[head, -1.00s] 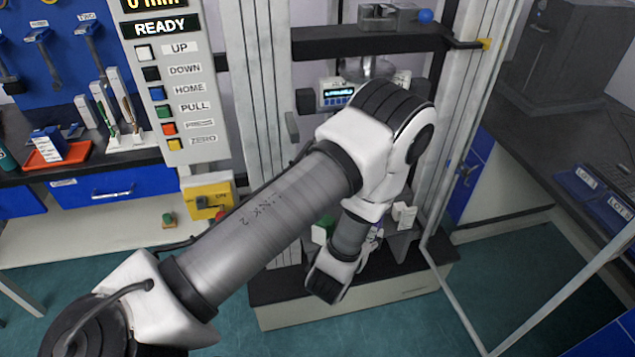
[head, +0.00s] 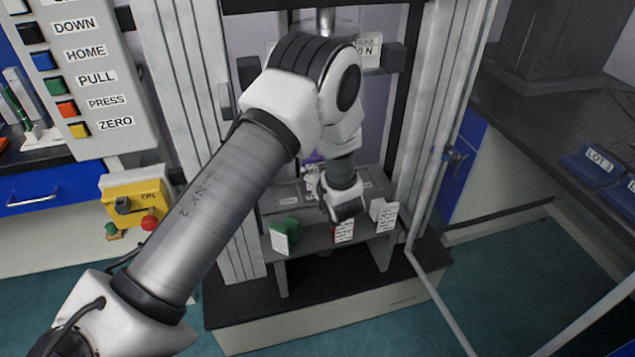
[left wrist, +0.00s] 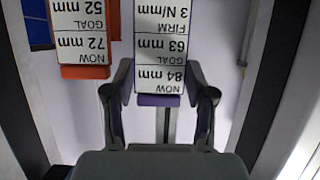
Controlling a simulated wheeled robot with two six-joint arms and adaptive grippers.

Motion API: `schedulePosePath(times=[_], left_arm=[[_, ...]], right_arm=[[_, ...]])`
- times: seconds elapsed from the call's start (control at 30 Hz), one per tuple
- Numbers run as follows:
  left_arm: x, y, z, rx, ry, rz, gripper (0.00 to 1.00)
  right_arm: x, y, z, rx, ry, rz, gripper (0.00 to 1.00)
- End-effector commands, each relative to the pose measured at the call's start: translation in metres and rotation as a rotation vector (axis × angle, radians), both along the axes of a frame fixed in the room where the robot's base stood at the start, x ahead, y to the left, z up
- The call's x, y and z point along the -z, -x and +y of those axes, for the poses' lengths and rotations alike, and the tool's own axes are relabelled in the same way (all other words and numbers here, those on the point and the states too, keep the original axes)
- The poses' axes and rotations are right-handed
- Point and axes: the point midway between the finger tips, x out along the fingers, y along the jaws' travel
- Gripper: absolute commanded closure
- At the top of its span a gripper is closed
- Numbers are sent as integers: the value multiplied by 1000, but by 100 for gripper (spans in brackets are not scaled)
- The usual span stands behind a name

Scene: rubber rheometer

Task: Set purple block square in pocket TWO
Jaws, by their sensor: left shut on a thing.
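My left gripper (left wrist: 160,97) is shut on the purple block (left wrist: 160,50), with one finger on each side of it. The block's white label reads upside down: NOW 84 mm, GOAL 63 mm, FIRM 3 N/mm. In the head view only a small purple patch (head: 315,157) shows beside my wrist, and my arm hides the fingers. The grey shelf (head: 310,236) of the machine lies below. Small labels show on its rear part, but I cannot read which pocket is TWO. Whether the block touches the shelf is hidden. My right gripper is not in view.
An orange block (left wrist: 85,72) hangs close left of the purple one in the wrist view. A green block (head: 285,234), a red block (head: 343,230) and a white block (head: 383,213) stand along the shelf front. Machine uprights (head: 435,130) flank the space.

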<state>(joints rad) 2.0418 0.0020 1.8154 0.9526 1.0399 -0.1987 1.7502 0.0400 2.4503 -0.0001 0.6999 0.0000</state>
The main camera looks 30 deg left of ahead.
Motion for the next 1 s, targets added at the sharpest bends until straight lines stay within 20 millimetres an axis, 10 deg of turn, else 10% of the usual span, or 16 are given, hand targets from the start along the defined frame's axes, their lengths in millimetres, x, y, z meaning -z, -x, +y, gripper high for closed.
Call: schedulePosePath(times=[0.33, 0.37, 0.4, 0.77, 1.0], left_arm=[[30, 1, 0, 1, 1, 3, 100], [31, 1, 0, 1, 2, 4, 37], [31, 1, 0, 1, 2, 4, 34], [27, 3, -5, 3, -1, 2, 34], [6, 33, -41, 8, -4, 1, 34]], right_arm=[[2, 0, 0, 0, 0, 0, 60], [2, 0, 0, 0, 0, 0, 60], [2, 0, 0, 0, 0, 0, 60], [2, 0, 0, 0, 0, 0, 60], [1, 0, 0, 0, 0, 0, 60]])
